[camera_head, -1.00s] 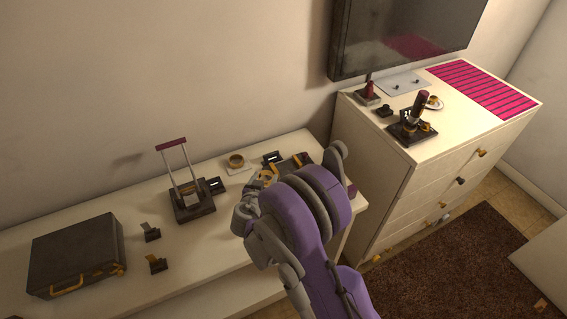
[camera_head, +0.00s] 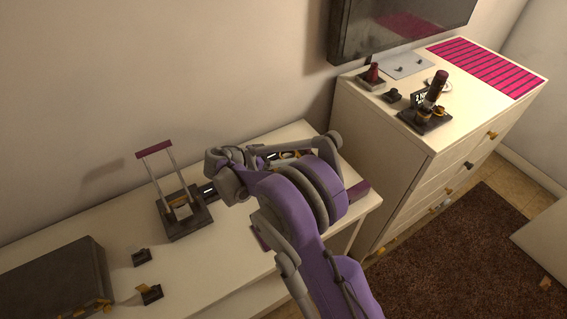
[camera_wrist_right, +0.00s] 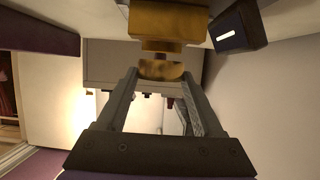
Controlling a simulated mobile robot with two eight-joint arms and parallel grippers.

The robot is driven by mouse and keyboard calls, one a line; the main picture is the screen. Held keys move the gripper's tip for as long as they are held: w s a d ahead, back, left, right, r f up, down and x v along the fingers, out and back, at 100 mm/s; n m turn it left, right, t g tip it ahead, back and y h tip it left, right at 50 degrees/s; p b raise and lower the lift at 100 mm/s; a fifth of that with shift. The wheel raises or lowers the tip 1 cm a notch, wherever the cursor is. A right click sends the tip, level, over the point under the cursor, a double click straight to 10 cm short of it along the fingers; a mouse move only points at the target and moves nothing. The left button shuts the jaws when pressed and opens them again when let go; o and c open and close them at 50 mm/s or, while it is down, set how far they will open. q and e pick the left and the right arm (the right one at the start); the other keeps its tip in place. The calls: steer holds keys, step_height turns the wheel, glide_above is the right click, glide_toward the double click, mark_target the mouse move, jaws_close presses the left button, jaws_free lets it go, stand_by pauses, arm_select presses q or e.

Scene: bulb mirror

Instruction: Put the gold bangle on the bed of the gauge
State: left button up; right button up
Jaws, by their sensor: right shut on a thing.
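My right arm reaches over the white table from the lower right in the head view, and its grey wrist hides its fingertips there. In the right wrist view my right gripper (camera_wrist_right: 160,76) is shut on a rounded gold piece, which looks like the gold bangle (camera_wrist_right: 163,70). A larger gold block (camera_wrist_right: 168,22) is just beyond it; I cannot tell if they touch. What looks like the gauge (camera_head: 187,222), a dark base with two posts and a maroon top bar, stands left of my wrist. A gold and pale part shows between its posts. My left gripper is not in view.
A small black display box (camera_head: 208,191) sits beside the gauge and also shows in the right wrist view (camera_wrist_right: 238,28). A dark case (camera_head: 60,275) and two small dark stands are at the left. The dresser (camera_head: 430,140) at the right holds another dark device (camera_head: 425,121).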

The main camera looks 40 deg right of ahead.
steer(key=shift+f, duration=2)
steer(key=o, duration=1.3)
steer(key=shift+o, duration=0.2)
